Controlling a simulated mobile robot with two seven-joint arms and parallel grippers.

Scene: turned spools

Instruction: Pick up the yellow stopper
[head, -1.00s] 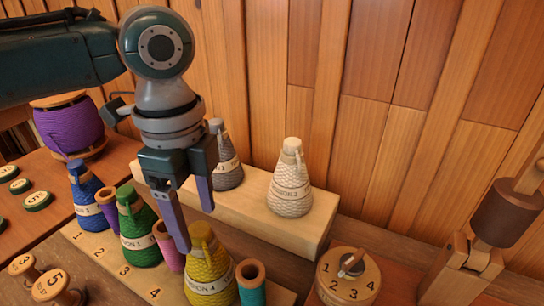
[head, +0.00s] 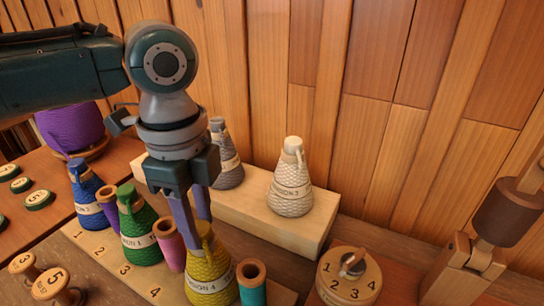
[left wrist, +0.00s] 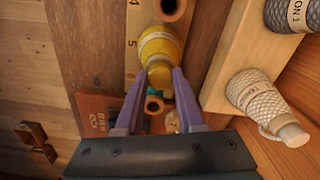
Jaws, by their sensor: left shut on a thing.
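The yellow stopper (head: 205,230) sits in the neck of the yellow cone-shaped bottle (head: 208,268), which stands upright on the numbered wooden strip. My left gripper (head: 204,222) comes from above and is shut on the yellow stopper; its purple fingers hide part of it in the head view. In the left wrist view the stopper (left wrist: 160,77) lies between the two fingertips (left wrist: 157,73), with the yellow bottle (left wrist: 160,46) beyond it. My right gripper is not in view.
Green (head: 138,232) and blue (head: 88,195) bottles stand to the left, with spool tubes between. A teal tube (head: 252,285) is close on the right. Behind, a pale block (head: 255,223) carries grey (head: 228,172) and cream (head: 290,190) bottles. A numbered dial (head: 348,280) stands at right.

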